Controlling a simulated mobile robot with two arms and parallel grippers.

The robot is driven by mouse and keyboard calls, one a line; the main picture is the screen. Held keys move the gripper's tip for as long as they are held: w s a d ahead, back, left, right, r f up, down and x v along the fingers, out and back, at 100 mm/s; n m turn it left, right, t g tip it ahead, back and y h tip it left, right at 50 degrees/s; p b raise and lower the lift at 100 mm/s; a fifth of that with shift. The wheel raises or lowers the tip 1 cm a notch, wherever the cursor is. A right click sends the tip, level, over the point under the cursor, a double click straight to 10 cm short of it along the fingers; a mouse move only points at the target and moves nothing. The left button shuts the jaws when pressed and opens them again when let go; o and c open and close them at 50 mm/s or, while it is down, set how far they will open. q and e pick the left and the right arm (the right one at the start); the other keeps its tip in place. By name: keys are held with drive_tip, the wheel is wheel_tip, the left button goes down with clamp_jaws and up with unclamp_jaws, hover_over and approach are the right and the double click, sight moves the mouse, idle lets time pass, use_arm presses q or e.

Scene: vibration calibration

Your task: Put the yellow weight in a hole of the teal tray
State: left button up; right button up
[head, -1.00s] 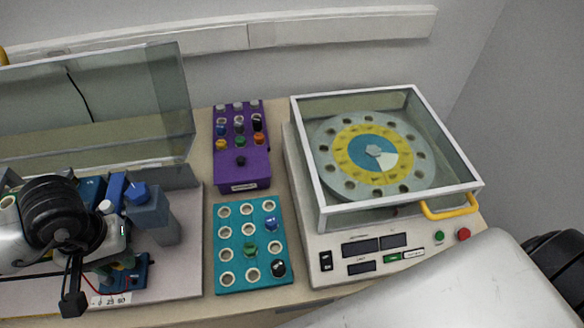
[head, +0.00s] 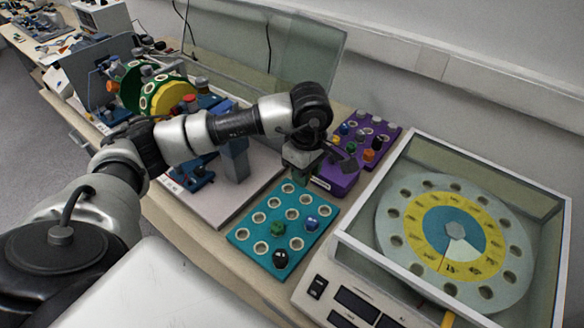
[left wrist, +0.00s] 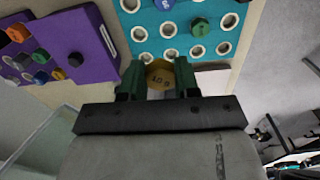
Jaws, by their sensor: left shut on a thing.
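The teal tray (head: 240,234) lies on the bench with green (head: 277,229), blue (head: 311,223) and black (head: 280,259) weights in some holes; several other holes are empty. My left gripper (head: 301,176) points down near the tray's far edge, beside the purple box. In the left wrist view, its two dark green fingers (left wrist: 158,80) are shut on the yellow weight (left wrist: 160,74). The tray (left wrist: 182,12) shows just beyond the weight there. I cannot tell the weight's height above the tray. In the head view the yellow weight is hidden. My right gripper is not in view.
The purple box (head: 341,176) with several coloured weights stands close to my left gripper. A glass-walled machine with a round disc (head: 400,235) stands right of the tray. A grey-based device (head: 219,206) with a raised clear cover (head: 290,50) is at left.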

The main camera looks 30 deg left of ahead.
use_arm(q)
drive_tip(key=shift+w+a+f+n+b, duration=1)
drive_tip(key=shift+a+f+n+b, duration=0.75)
drive_tip(key=shift+n, duration=1.35)
drive_tip(key=shift+w+a+f+n+b, duration=1.05)
drive_tip(key=shift+f+n+b, duration=0.45)
drive_tip(key=shift+f+n, duration=1.15)
drive_tip(key=shift+w+a+f+n+b, duration=1)
drive_tip(key=shift+a+f+n+b, duration=0.5)
drive_tip(key=shift+n, duration=2.05)
drive_tip(key=shift+d+f, duration=0.1)
drive_tip(key=shift+f, duration=0.05)
drive_tip(key=shift+f, duration=0.2)
drive_tip(key=shift+f+b, duration=0.9)
drive_tip(key=shift+f, duration=0.1)
drive_tip(key=o, duration=1)
drive_tip(key=shift+c, duration=0.2)
drive_tip(key=shift+r, duration=0.1)
